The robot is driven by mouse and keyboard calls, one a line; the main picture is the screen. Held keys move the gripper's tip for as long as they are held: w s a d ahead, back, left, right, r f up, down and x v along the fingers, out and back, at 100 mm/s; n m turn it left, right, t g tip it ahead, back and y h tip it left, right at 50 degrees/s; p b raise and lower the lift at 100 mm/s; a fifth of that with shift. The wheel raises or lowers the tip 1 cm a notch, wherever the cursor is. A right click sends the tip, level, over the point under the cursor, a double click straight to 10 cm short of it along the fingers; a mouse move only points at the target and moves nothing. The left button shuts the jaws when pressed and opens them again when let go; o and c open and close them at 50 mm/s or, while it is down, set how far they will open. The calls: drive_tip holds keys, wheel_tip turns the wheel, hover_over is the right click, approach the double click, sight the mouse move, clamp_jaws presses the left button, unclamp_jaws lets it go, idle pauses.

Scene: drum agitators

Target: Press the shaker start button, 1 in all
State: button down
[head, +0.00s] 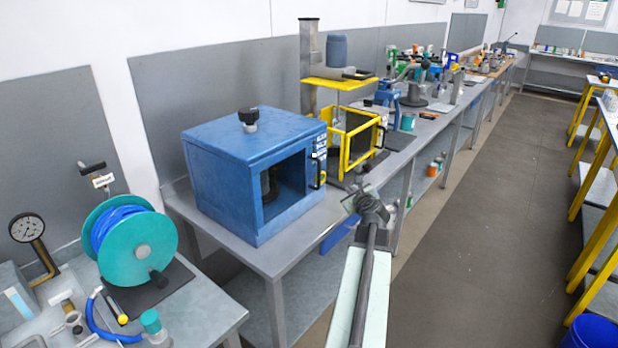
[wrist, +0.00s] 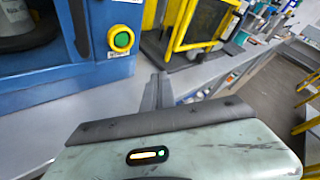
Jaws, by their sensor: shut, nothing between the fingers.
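The shaker is a blue box with a large front opening; this blue cabinet (head: 232,150) stands on the grey bench in the head view, with a dark cylindrical part inside. In the wrist view its blue front (wrist: 85,78) fills the upper left. A round green button in a yellow ring (wrist: 121,39) is on that front, near its right edge. I cannot make the button out clearly in the head view. My gripper (wrist: 160,80) is shut and empty, to the right of and below the button in the wrist view, apart from it. In the head view my gripper (head: 362,200) is in front of the bench edge.
A yellow-framed machine (head: 358,140) stands just right of the blue cabinet. A teal hose reel (head: 137,246) and a pressure gauge (head: 27,228) are on the near left bench. The aisle floor (head: 470,220) to the right is clear.

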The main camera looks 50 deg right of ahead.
drive_tip(key=shift+w+d, duration=0.1)
drive_tip(key=shift+d, duration=0.05)
drive_tip(key=shift+w, duration=0.1)
drive_tip(key=w, duration=0.8)
drive_tip(key=shift+w, duration=0.4)
drive_tip(key=shift+w, duration=0.1)
idle(1.7)
drive_tip(key=shift+w, duration=0.3)
